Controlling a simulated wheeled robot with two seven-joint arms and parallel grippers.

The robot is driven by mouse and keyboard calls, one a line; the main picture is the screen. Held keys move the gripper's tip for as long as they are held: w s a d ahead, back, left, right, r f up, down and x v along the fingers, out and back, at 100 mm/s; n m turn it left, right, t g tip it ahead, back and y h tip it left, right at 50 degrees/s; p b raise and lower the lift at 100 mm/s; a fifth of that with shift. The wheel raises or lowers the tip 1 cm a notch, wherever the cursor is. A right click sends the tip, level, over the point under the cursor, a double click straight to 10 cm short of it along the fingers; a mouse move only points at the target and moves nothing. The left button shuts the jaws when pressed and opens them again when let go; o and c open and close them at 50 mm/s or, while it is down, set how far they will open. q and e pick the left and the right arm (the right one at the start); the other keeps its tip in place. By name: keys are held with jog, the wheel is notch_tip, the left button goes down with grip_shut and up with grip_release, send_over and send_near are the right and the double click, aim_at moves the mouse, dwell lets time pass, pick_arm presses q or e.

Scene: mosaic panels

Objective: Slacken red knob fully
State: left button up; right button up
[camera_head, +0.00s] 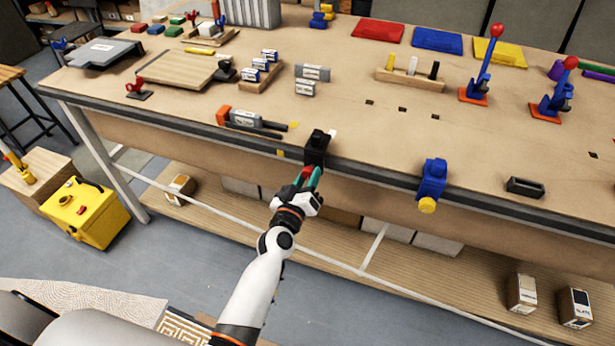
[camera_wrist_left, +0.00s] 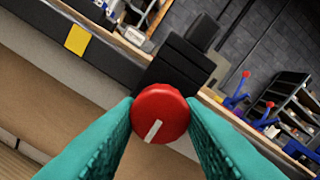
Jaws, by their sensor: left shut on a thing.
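The red knob (camera_wrist_left: 162,108) is round with a white mark on its face, which points down and slightly left in the left wrist view. It sits at the front of a black vise-like clamp (camera_wrist_left: 180,66) on the table's front edge; the clamp also shows in the head view (camera_head: 317,142). My left gripper (camera_head: 311,178) is at the knob, with its teal fingers closed against both sides of it. In the head view the fingers mostly hide the knob. My right gripper is not in view.
A blue clamp (camera_head: 433,172) with a yellow knob (camera_head: 427,205) is on the same edge to the right. A yellow tag (camera_wrist_left: 77,40) is on the edge beside the black clamp. An orange-ended tool (camera_head: 250,121) lies behind on the table (camera_head: 350,165). The edge between both clamps is clear.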

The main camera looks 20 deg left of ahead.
pick_arm(q)
jog(key=n, duration=0.3)
jog(key=shift+n, duration=0.4)
jog(key=n, duration=0.4)
jog(key=shift+r+n, duration=0.1)
jog(key=shift+n, duration=0.2)
jog(key=n, duration=0.8)
jog(key=shift+n, duration=0.3)
jog(key=o, duration=1)
jog(key=shift+c, duration=0.2)
jog(key=shift+s, duration=0.1)
jog(key=s+b, duration=0.2)
jog(key=s, duration=1)
jog(key=shift+a, duration=0.15)
